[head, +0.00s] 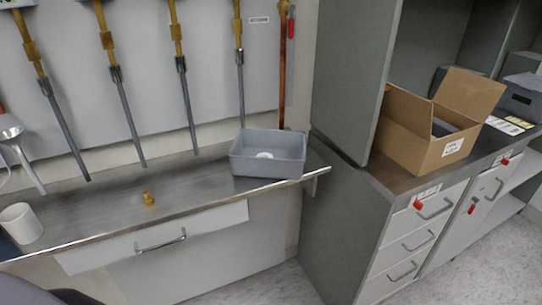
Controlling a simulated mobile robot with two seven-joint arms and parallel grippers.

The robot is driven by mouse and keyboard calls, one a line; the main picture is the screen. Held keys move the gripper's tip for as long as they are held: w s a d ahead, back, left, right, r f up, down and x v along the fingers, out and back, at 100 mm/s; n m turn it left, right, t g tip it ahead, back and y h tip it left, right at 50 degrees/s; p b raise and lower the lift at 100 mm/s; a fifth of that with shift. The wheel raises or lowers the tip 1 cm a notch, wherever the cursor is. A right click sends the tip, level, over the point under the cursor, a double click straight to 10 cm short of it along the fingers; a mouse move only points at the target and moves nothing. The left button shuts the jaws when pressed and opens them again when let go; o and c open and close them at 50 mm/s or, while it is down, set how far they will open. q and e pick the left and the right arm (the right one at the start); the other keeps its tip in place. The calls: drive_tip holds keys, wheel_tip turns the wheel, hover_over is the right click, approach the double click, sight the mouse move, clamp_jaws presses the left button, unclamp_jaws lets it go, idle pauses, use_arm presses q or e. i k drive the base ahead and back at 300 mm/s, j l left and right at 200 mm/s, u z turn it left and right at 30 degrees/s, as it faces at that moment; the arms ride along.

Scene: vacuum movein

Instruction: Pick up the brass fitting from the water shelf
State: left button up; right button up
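The brass fitting (149,198) is a small golden piece resting on the grey metal water shelf (100,212), left of the picture's middle and near the shelf's front half. Nothing touches it. Neither of my grippers shows in the head view.
A grey bin (268,155) stands on the shelf's right end. A white mug (20,223) stands at its left end. Several grey-tipped brass pipes (118,95) hang above the shelf's back. An open cardboard box (428,125) sits on the right counter. The shelf around the fitting is clear.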

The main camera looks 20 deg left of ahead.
sight(148, 200)
drive_tip(key=u, duration=0.4)
drive_tip(key=i+j+u, duration=0.1)
drive_tip(key=u, duration=1.15)
drive_tip(key=i, duration=0.1)
